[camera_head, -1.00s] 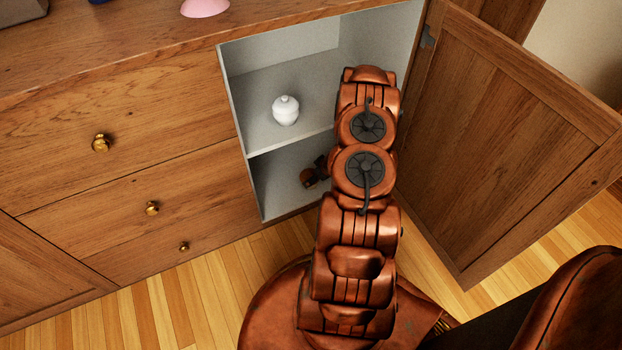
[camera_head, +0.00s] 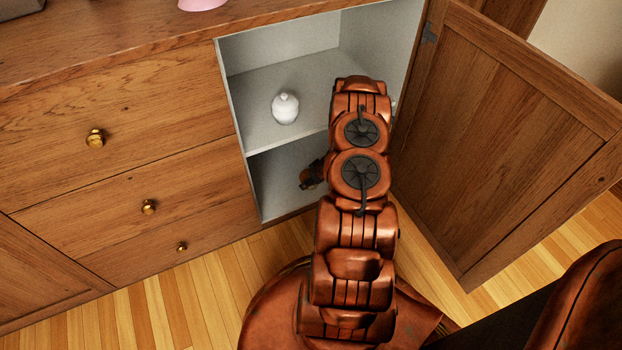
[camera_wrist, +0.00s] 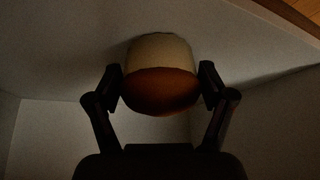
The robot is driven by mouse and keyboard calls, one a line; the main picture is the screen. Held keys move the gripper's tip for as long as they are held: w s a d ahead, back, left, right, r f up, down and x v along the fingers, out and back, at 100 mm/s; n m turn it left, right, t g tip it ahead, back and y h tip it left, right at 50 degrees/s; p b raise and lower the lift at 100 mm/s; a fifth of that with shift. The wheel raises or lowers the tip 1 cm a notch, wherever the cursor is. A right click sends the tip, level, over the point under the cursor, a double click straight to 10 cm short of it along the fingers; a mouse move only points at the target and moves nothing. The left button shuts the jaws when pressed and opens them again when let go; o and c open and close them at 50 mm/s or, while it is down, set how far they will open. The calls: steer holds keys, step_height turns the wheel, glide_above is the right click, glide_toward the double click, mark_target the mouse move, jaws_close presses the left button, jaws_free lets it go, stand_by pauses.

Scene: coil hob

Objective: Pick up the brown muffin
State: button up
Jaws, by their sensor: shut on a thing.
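The brown muffin (camera_wrist: 160,92), with a pale part and a rounded brown part, sits between the two fingers of my gripper (camera_wrist: 162,88) in the wrist view. The fingers touch it on both sides and are shut on it. In the head view, a small brown bit (camera_head: 310,177) shows beside my arm in the lower compartment of the open cabinet. My arm hides most of that compartment and most of my gripper there.
A white lidded jar (camera_head: 285,108) stands on the cabinet's upper shelf (camera_head: 255,135). The open wooden door (camera_head: 510,140) is to the right of my arm. Drawers with brass knobs (camera_head: 148,207) are to the left. A pink object (camera_head: 203,4) is on the top.

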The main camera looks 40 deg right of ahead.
steer(key=shift+c, duration=1.1)
